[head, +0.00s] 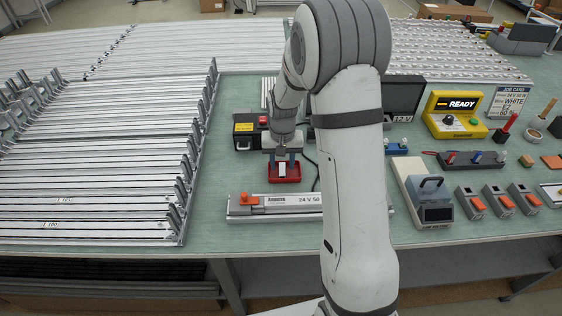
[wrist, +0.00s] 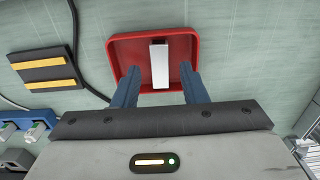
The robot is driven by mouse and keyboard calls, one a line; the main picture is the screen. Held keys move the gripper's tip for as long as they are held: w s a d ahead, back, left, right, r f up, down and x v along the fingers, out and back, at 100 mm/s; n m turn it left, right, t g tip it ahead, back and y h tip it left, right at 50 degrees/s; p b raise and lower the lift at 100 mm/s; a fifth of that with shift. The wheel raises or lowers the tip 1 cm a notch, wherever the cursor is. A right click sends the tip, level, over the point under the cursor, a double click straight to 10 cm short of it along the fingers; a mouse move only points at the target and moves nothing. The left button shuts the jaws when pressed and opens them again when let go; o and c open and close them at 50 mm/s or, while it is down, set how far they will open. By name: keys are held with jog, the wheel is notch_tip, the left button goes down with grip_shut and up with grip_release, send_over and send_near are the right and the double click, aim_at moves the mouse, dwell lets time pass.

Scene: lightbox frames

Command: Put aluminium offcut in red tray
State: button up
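The red tray (wrist: 132,52) lies on the green bench top; in the head view the tray (head: 285,180) is left of my arm. The aluminium offcut (wrist: 159,62), a pale narrow bar, lies inside the tray; it also shows small in the head view (head: 282,169). My gripper (wrist: 160,72) is open over the tray, its two blue fingers apart, one on each side of the offcut with a visible gap to it. In the head view my gripper (head: 286,155) points down at the tray. The fingers hide part of the tray's near edge.
A long labelled rail (head: 280,203) lies just in front of the tray. A black and yellow box (head: 245,133) stands behind left, and a black pad with yellow stripes (wrist: 46,74) lies beside the tray in the wrist view. Several devices, including a yellow READY unit (head: 455,113), fill the right side.

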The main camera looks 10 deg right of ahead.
aim_at(282, 169)
notch_tip(282, 169, up, 12)
jog(key=s+r+n+t, duration=0.1)
jog(key=s+r, duration=0.2)
jog(key=s, duration=0.9)
jog(key=s+r+n+t, duration=0.1)
jog(key=s+r+t, duration=0.1)
jog(key=s, duration=1.1)
jog(key=shift+a+r, duration=0.15)
jog(key=shift+r, duration=0.55)
jog(key=shift+c, duration=0.3)
